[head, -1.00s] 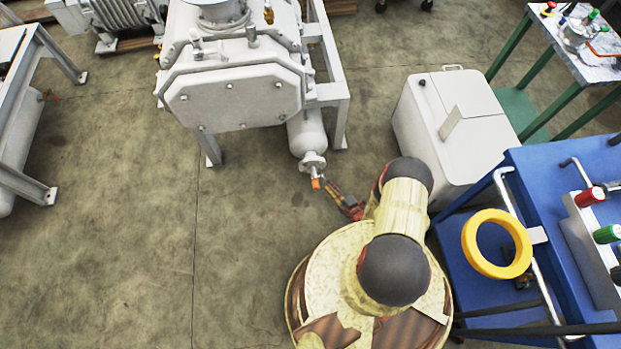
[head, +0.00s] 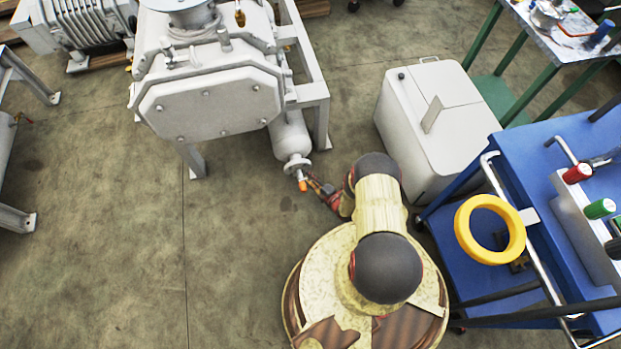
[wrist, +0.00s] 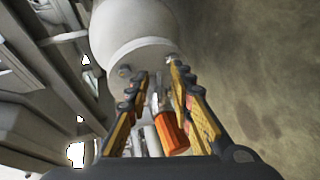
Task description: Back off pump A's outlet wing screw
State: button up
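The nearest pump (head: 215,100) is a white housing on a white frame; no letter on it is readable. Its white cylinder (head: 290,135) ends in a flange (head: 297,164) with a small outlet fitting and an orange end piece (head: 302,186). My gripper (head: 310,181) is just right of this fitting. In the wrist view, my gripper (wrist: 157,72) is open, its fingers on either side of a small grey part (wrist: 158,90) below the flange. The orange piece (wrist: 170,133) lies between the fingers, nearer the palm. Contact cannot be told; the wing screw is not clearly distinguishable.
A white cabinet (head: 440,115) stands to the right of the fitting. A blue cart (head: 465,215) with a yellow ring (head: 490,230) stands at the right. The pump's frame leg (head: 321,125) is close to the cylinder. The floor (head: 95,250) at left is clear.

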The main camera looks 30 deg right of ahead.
jog(key=shift+c, duration=0.9)
jog(key=c, duration=0.4)
grip_shut()
jog(key=shift+t, duration=0.7)
jog(key=shift+n, duration=0.3)
jog(key=o, duration=0.6)
grip_release()
